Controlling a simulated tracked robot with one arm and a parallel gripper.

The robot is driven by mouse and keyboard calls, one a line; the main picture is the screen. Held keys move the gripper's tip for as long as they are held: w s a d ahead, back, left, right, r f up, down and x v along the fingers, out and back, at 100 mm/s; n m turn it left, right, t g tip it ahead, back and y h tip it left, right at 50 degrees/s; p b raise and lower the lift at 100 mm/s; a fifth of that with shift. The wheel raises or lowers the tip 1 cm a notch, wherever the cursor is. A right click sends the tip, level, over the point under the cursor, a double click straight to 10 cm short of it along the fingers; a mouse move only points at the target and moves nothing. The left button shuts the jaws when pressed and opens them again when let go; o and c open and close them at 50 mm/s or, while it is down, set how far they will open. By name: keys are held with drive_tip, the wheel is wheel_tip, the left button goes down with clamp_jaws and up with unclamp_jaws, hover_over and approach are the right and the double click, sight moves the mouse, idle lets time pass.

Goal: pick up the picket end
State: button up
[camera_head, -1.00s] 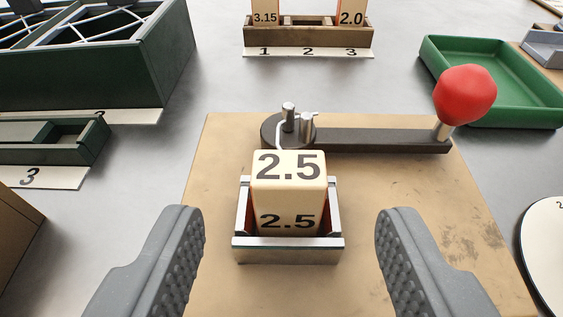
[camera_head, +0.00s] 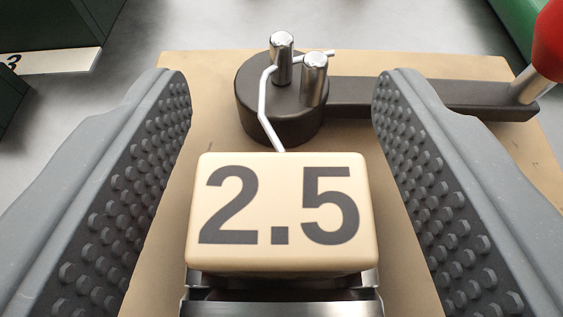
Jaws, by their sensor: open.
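A cream block marked 2.5 (camera_head: 280,212) sits in a metal holder (camera_head: 280,300) on a tan board. A bent white wire (camera_head: 265,105), possibly the picket end, runs from behind the block up between two metal pins (camera_head: 298,70) on a dark round hub (camera_head: 262,105). Its lower end is hidden behind the block. My gripper (camera_head: 281,85) is open, with one ridged finger on each side of the block and hub. Neither finger touches the block or the wire.
A dark lever (camera_head: 430,97) with a red knob (camera_head: 548,45) extends right from the hub, passing beyond the right finger. The tan board (camera_head: 200,65) lies beneath. A green tray (camera_head: 510,25) is at the top right.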

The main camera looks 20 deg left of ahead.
drive_tip(key=c, duration=1.1)
drive_tip(key=shift+r, duration=0.1)
